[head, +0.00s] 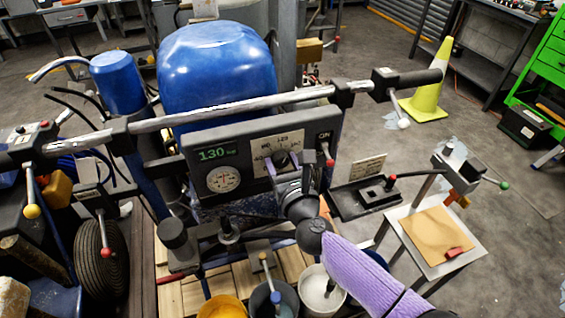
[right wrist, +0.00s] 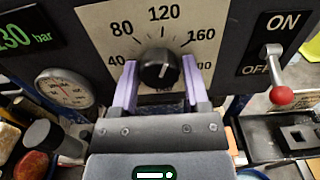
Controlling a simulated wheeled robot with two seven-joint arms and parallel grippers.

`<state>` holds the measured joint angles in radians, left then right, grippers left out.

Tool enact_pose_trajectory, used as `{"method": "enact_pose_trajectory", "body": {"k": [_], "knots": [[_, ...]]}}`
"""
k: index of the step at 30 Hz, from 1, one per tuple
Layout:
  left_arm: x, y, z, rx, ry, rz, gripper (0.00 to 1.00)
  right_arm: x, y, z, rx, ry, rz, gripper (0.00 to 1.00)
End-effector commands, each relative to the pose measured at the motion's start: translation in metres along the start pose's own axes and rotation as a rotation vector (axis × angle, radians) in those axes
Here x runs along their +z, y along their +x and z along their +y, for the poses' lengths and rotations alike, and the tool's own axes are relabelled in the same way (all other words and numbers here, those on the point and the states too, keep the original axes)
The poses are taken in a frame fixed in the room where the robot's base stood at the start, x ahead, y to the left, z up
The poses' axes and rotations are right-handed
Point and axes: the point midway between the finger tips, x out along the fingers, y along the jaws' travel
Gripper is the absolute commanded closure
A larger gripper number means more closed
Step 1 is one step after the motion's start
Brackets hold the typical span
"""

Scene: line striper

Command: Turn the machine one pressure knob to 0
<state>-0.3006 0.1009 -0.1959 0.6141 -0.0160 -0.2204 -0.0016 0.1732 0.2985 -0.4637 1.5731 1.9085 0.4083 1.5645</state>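The black pressure knob (head: 281,158) sits on the machine's dark control panel (head: 207,143), on a pale dial plate. In the right wrist view the knob (right wrist: 160,68) shows up close, with dial numbers 40, 80, 120, 160 and 200 around it. The panel's green display (right wrist: 25,35) reads 130 bar. My right gripper (head: 283,172) is in front of the knob. In the right wrist view its two purple fingers (right wrist: 159,72) stand apart, one on each side of the knob, with gaps visible. My left gripper is not in view.
An ON/OFF toggle with a red ball (right wrist: 281,95) is right of the knob. A round gauge (head: 223,179) is on the panel's left. A long handlebar (head: 230,105) crosses above the panel. Buckets (head: 222,307) stand below. A small table (head: 430,240) is at the right.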

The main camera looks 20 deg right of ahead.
Motion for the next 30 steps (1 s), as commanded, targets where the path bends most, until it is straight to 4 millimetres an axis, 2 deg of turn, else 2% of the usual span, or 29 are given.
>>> {"method": "enact_pose_trajectory", "body": {"k": [1,6,8,20,30], "knots": [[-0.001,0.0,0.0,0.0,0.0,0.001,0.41,0.0,0.0,0.0,0.0,0.0,0.0,0.53],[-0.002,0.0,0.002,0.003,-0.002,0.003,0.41,0.0,0.0,0.0,0.0,0.0,0.0,0.9],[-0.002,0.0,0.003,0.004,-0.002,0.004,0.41,0.0,0.0,0.0,0.0,0.0,0.0,1.0],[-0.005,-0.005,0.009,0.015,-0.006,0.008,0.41,0.001,0.0,-0.001,-0.001,-0.075,0.0,1.0],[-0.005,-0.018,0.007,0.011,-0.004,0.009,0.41,0.002,0.0,-0.001,0.0,-0.352,0.001,1.0]]}}
